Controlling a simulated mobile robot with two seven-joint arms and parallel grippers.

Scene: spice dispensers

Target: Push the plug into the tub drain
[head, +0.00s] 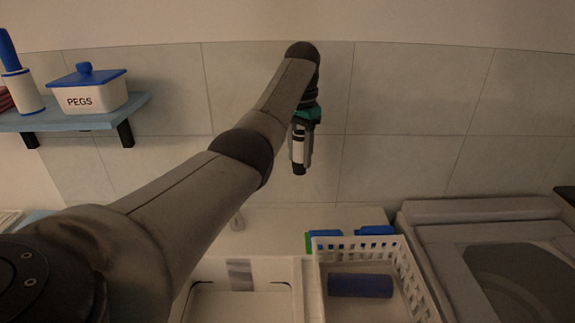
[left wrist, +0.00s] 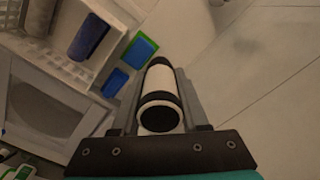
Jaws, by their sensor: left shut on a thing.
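My left gripper (head: 301,150) hangs pointing down in front of the tiled wall, above the back of the counter. It is shut on a white cylinder with black bands (left wrist: 160,92), which lies lengthwise between the fingers in the left wrist view. I cannot tell whether this cylinder is the plug. A pale tub (head: 240,305) is at the bottom of the head view, below and left of the gripper, with a grey metallic patch on its back wall. No drain can be made out. The held cylinder is well clear of the tub. My right gripper is not in view.
A white slotted basket (head: 409,277) holding a dark blue roll (head: 360,286) stands right of the tub. Blue and green items (head: 368,231) sit behind it. A top-lid machine (head: 490,235) is at right. A shelf (head: 75,118) with a PEGS box (head: 88,98) is at left.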

